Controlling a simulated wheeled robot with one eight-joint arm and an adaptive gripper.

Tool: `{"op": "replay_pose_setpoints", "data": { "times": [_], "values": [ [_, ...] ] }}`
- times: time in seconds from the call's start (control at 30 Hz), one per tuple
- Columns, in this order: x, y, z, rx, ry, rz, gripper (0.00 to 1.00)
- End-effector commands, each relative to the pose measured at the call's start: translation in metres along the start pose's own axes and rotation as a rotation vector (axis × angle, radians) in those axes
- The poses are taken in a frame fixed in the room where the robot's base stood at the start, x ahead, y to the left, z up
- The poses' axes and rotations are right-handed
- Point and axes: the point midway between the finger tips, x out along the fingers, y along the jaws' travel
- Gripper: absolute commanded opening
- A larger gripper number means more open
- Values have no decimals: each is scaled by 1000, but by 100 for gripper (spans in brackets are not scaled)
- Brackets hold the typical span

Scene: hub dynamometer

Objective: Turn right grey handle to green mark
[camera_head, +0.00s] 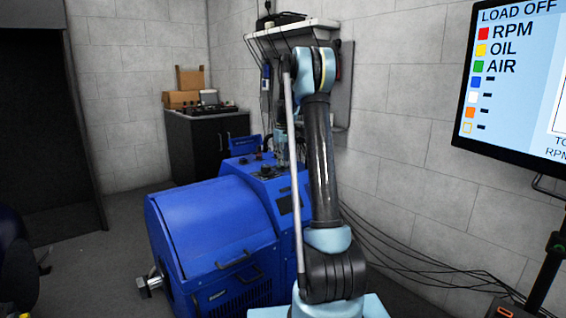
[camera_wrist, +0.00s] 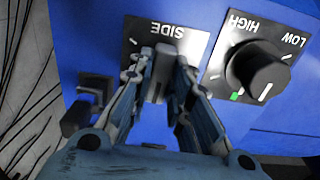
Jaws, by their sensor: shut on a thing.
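In the wrist view, a grey handle (camera_wrist: 163,66) stands in front of a dark plate marked SIDE (camera_wrist: 187,38), whose lettering appears upside down. My gripper (camera_wrist: 162,68) has its two fingers on either side of the handle and is shut on it. The handle points roughly up and down in the picture. I see no green mark on the SIDE plate; its lower part is hidden by the fingers. In the head view, my gripper (camera_head: 281,150) is small and partly hidden by my arm at the blue machine's control panel (camera_head: 262,168).
Right of the fingers, a black knob (camera_wrist: 258,70) sits on a HIGH/LOW plate with a small green mark (camera_wrist: 236,97). A dark block-shaped part (camera_wrist: 85,110) is close on the left. A screen (camera_head: 515,85) hangs at right.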

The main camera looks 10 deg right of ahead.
Motion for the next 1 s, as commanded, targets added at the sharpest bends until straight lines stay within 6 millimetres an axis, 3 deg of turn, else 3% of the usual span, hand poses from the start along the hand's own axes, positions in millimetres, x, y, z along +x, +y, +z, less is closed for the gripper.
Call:
{"op": "replay_pose_setpoints", "data": {
  "times": [0.57,0.6,0.67,1.0],
  "values": [
    [0,1,-1,-33,2,2,0],
    [0,1,-1,-33,2,2,23],
    [0,1,-1,-33,2,2,36],
    [-1,0,0,-33,0,1,38]
  ]
}}
